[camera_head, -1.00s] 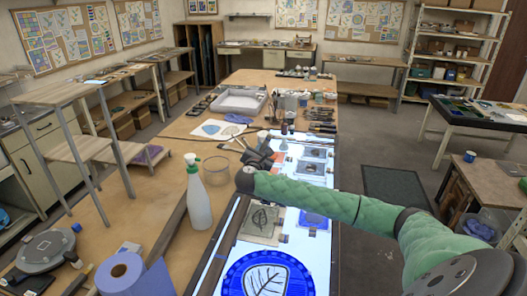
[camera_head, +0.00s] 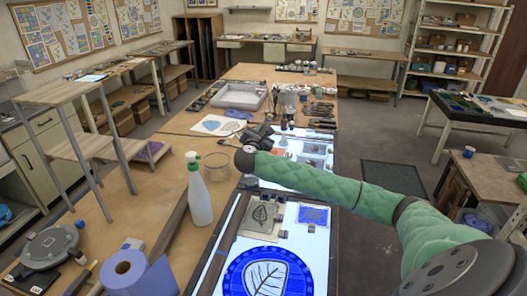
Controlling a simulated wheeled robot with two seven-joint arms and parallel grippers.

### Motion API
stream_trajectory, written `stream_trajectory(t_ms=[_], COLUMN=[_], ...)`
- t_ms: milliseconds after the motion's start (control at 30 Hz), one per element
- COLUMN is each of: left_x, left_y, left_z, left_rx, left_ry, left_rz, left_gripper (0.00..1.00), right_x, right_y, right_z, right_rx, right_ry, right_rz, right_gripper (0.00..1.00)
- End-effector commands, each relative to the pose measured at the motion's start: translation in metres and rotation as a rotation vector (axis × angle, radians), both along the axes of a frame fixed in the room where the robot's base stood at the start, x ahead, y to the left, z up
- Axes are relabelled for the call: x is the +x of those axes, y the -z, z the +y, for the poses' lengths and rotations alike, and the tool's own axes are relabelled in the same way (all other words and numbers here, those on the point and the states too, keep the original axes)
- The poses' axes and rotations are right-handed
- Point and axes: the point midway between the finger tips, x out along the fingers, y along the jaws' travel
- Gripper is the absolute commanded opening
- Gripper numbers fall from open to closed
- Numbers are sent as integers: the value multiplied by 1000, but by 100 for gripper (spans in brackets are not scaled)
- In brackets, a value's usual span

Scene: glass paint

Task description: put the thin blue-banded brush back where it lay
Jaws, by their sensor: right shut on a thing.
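My right arm reaches in from the lower right in a green sleeve. Its dark gripper (camera_head: 262,131) is beyond the wrist, over the far part of the work table near the light table. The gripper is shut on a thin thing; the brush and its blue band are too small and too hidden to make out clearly. Several thin dark tools (camera_head: 322,114) lie in a row at the table's right side, to the right of and beyond the gripper. My left gripper is not in view.
The lit light table (camera_head: 213,268) carries a blue round glass panel (camera_head: 235,274) and a leaf tile (camera_head: 260,218). A spray bottle (camera_head: 199,202) and a clear bowl (camera_head: 217,174) stand left of my wrist. A white tray (camera_head: 240,107) and small jars stand farther back.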

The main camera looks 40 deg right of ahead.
Motion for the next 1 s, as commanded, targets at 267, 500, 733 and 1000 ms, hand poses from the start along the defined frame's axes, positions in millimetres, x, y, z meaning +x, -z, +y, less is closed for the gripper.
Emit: stream_trajectory(t_ms=[267, 500, 733, 1000], left_x=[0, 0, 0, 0], left_y=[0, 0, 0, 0], left_z=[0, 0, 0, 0], left_rx=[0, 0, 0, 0], left_ry=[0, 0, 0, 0], left_rz=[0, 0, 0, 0], left_gripper=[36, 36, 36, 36], right_x=[1, 1, 0, 0], right_y=[-1, -1, 0, 0], right_z=[1, 2, 0, 0], right_rx=[123, 371, 532, 540], right_ry=[62, 194, 284, 289], right_rz=[15, 55, 82, 83], right_gripper=[0, 0, 0, 0])
